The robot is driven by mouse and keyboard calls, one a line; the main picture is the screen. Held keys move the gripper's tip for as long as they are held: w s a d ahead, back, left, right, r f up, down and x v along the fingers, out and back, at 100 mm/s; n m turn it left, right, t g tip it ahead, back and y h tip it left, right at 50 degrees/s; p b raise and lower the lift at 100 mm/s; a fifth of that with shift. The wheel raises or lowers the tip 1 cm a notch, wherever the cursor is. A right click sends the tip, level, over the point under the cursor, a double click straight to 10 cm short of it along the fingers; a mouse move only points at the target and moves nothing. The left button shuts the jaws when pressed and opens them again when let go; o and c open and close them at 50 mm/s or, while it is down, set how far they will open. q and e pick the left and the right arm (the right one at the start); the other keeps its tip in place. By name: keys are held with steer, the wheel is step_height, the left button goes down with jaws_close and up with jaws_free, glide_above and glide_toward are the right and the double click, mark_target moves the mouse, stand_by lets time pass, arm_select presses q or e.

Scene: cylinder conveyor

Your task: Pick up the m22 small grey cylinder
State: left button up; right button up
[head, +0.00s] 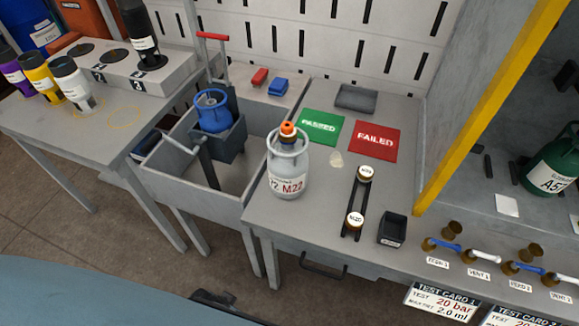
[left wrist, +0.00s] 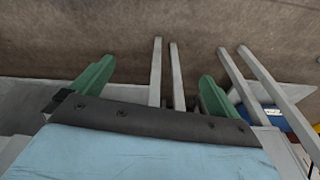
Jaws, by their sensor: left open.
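The small grey M22 cylinder (head: 288,172) stands upright on the grey workbench (head: 330,225), near its left edge beside the sink. It has an orange valve top, a ring collar and a white label with "M22" in red. In the left wrist view my left gripper (left wrist: 155,88) is open, its two green fingers wide apart with nothing between them. That view shows floor and table legs beyond the fingers, and the cylinder is not in it. Neither gripper can be made out in the head view.
A sink (head: 175,178) with a blue cylinder (head: 212,110) is left of the M22 cylinder. Green PASSED (head: 321,127) and red FAILED (head: 373,140) mats lie behind it. A black rack (head: 357,205) and a small black box (head: 392,229) stand to its right.

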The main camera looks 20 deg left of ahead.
arm_select(q)
steer(key=w+r+m+t+h, duration=0.1)
steer(key=w+r, duration=0.3)
steer(key=r, duration=0.7)
steer(key=w+r+t, duration=0.1)
steer(key=w+r, duration=0.2)
steer(key=r, duration=0.8)
steer(key=m+t+h, duration=0.4)
steer(key=t+h, duration=0.3)
glide_toward(286, 148)
steer(key=a+f+x, duration=0.1)
steer(key=f+x, duration=0.1)
steer(key=x, duration=0.9)
steer(key=shift+y, duration=0.3)
steer(key=c, duration=1.2)
steer(key=shift+r, duration=0.1)
steer(key=shift+c, duration=0.8)
steer(key=shift+r, duration=0.1)
